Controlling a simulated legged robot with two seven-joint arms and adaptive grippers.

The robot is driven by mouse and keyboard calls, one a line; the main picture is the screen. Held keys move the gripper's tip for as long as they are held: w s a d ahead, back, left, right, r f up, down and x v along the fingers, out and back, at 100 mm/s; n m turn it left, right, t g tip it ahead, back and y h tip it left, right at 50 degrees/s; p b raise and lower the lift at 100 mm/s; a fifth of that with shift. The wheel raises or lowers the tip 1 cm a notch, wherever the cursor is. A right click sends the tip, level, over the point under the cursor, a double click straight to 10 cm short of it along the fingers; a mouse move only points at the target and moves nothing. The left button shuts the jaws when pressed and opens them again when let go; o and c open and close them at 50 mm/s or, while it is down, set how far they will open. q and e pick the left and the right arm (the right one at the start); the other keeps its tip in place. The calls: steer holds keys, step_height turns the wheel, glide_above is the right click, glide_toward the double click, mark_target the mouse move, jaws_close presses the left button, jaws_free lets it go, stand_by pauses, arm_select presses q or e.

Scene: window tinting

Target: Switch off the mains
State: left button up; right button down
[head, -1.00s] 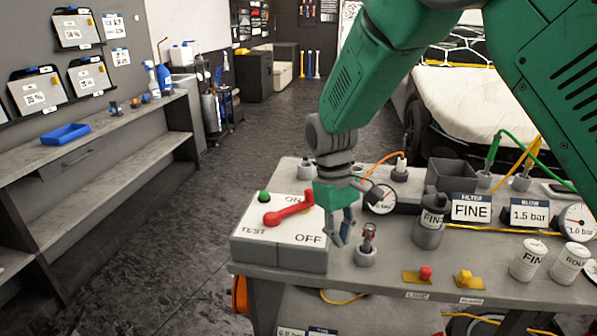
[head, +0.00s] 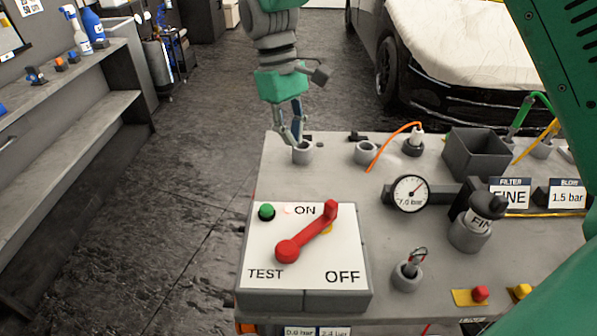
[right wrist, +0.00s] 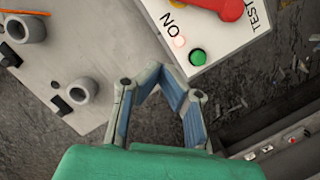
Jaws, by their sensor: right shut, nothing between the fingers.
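The mains switch box (head: 258,240) stands at the front left of the bench, its white face marked ON, TEST and OFF. Its red lever (head: 309,237) points up and right, its tip just right of ON and away from OFF. A green button (head: 267,211) and a small reddish light (head: 288,210) sit near ON. They also show in the wrist view, with part of the lever (right wrist: 230,8). My right gripper (head: 297,139) is shut and empty beyond the box's far side, by a grey cup, apart from the lever. My left gripper is out of view.
Grey cups (head: 303,153), a pressure gauge (head: 410,193), a dark bin (head: 476,153) and a bottle (head: 470,226) stand on the bench (head: 345,180). A small holder (head: 407,273) is right of the box. Open floor lies left.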

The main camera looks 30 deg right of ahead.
mark_target(312, 225)
steer(key=x, duration=1)
steer(key=shift+s, duration=0.4)
steer(key=s, duration=0.1)
steer(key=s+d, duration=0.1)
steer(key=s, duration=0.1)
steer(key=shift+d+r+p, duration=0.1)
steer(key=shift+p, duration=0.25)
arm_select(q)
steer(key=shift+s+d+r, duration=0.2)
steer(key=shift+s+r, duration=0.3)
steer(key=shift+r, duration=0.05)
arm_select(e)
steer(key=shift+s+d, duration=0.1)
steer(key=shift+s, duration=0.25)
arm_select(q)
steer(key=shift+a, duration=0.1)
